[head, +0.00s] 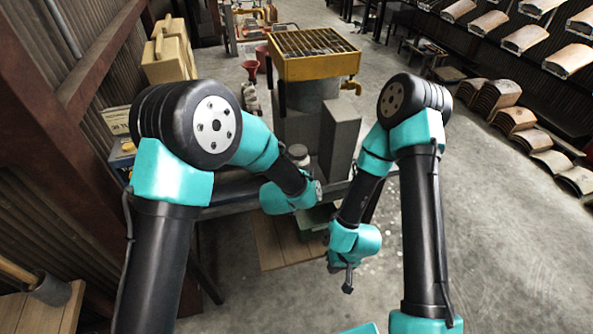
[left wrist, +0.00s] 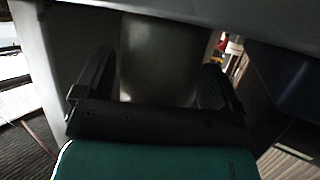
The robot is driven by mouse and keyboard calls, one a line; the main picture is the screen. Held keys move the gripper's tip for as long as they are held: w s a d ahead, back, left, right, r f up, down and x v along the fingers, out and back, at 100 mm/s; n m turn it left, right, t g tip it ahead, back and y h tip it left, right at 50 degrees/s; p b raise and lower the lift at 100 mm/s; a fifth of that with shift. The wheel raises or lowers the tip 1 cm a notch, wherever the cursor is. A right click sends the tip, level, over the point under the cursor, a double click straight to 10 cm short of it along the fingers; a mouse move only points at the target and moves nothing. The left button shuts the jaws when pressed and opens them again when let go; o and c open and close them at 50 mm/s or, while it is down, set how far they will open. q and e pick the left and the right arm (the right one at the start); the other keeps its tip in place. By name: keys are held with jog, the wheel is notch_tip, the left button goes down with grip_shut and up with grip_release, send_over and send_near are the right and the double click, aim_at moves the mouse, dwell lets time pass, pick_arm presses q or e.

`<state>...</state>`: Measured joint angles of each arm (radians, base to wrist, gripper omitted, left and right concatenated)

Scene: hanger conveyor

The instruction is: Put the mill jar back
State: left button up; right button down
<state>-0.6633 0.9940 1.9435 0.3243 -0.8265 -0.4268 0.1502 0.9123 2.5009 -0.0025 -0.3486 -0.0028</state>
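A pale grey, round-topped object (head: 298,153), which looks like the mill jar, shows in the head view just beyond my left forearm, in front of the grey blocks. In the left wrist view a wide, dull grey cylinder (left wrist: 160,55), likely the same jar, stands between the spread fingers of my left gripper (left wrist: 158,80). I cannot tell whether the fingers press on it. My left fingers are hidden in the head view. My right gripper (head: 348,281) hangs low over the floor, right of the bench, with nothing visible in it; its finger gap is not clear.
Tall grey blocks (head: 340,137) stand behind the jar, and a yellow grated tank (head: 312,65) stands behind them. A wooden board (head: 268,240) lies below my left wrist. Racks of curved tiles (head: 497,100) line the right side. The concrete floor (head: 500,250) at right is clear.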

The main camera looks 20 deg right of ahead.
pick_arm(q)
jog(key=shift+s+r, duration=0.1)
jog(key=shift+r, duration=0.05)
jog(key=v, duration=1.1)
jog(key=shift+s+a+r, duration=0.15)
jog(key=shift+s+a, duration=0.1)
jog(key=shift+s, duration=0.05)
dwell(0.4)
